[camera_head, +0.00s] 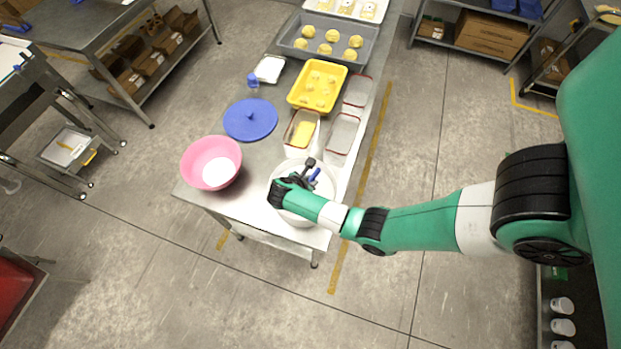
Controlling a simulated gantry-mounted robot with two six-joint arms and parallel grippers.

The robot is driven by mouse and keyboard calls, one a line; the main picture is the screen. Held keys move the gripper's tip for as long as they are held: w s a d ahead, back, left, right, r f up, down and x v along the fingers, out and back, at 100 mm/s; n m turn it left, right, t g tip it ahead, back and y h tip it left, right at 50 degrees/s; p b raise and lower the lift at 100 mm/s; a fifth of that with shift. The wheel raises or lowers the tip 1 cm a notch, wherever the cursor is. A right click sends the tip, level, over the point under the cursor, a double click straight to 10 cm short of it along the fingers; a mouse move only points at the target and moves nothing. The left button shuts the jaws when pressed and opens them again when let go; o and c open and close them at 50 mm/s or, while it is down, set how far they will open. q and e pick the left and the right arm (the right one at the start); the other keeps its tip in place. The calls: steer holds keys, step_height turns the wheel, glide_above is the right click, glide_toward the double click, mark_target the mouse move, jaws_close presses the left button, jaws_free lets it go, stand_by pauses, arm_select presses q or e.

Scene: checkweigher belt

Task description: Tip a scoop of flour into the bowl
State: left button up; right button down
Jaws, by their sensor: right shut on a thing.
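The pink bowl (193,161) stands at the near left end of the steel table, with white matter in its bottom that looks like flour. A round white tub (328,186) stands to its right. My right gripper (307,173) is over the tub and shut on a blue scoop (316,175). Only a small blue part of the scoop shows. My gripper and forearm hide the rest of it and much of the tub's inside, so I cannot tell if the scoop holds flour. My left gripper is out of view.
A blue round lid (251,119) lies behind the bowl. A glass dish with yellow contents (290,129), clear empty containers (343,133), a yellow tray (297,92) and a grey tray of dough pieces (285,43) stand farther back. The tabletop between bowl and tub is clear.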

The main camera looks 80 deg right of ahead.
mark_target(311, 180)
steer(key=shift+r+p, duration=4.75)
steer(key=shift+r, duration=0.5)
